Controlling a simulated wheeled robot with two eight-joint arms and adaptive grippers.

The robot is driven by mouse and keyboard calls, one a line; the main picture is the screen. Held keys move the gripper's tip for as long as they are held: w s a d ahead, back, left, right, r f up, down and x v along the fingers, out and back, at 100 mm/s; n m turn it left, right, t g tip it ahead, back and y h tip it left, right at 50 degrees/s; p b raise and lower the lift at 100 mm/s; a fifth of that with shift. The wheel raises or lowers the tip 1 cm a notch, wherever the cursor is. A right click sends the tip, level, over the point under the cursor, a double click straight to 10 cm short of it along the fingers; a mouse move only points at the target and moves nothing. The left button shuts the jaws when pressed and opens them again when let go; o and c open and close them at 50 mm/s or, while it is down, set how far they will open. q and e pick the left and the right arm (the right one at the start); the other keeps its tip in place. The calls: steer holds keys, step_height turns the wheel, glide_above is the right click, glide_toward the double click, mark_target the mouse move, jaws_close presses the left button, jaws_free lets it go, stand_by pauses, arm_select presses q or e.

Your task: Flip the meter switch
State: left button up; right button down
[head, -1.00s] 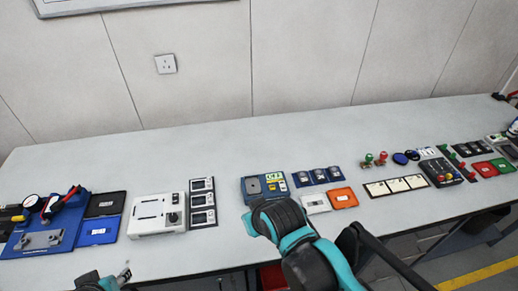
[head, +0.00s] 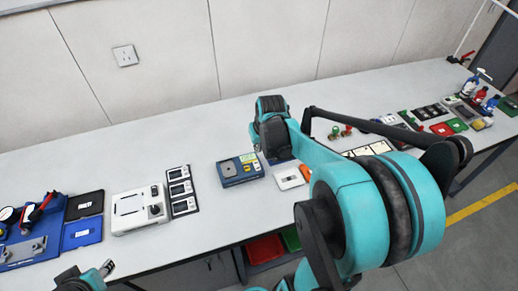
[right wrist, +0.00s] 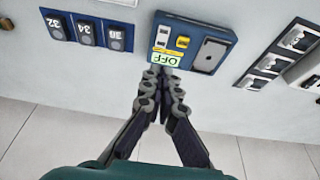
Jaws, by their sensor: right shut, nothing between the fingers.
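The meter is a blue box (head: 240,169) on the table in the head view. In the right wrist view the meter (right wrist: 195,42) appears upside down, with a green-and-yellow label reading OFF, a small yellow part, a small white part and a grey plate. My right gripper (right wrist: 164,74) is shut and empty, its fingertips at the edge of the meter by the OFF label; I cannot tell whether they touch. In the head view, my right arm hides its fingers. My left gripper (head: 107,268) shows only partly at the lower left, away from the meter.
Right of the meter in the head view lie a white box (head: 288,178) and an orange tile. Left stand a panel of small displays (head: 180,190) and a white device (head: 139,209). A numbered blue panel (right wrist: 87,31) lies near the meter. The table behind is clear.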

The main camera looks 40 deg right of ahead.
mark_target(256, 164)
steer(key=b+x, duration=0.1)
steer(key=x, duration=0.2)
steer(key=b+x, duration=0.1)
steer(key=x, duration=0.3)
steer(key=b+x, duration=0.1)
steer(key=x, duration=0.3)
steer(key=shift+s+a+f+b, duration=0.1)
steer(key=shift+s+f+b, duration=0.05)
steer(key=shift+s+b, duration=0.2)
steer(key=shift+w+f+g, duration=0.2)
steer(key=shift+f+g, duration=0.05)
steer(key=shift+g, duration=0.15)
steer(key=shift+w+f+g+y, duration=0.15)
steer(key=shift+g+y, duration=0.25)
steer(key=shift+g, duration=0.3)
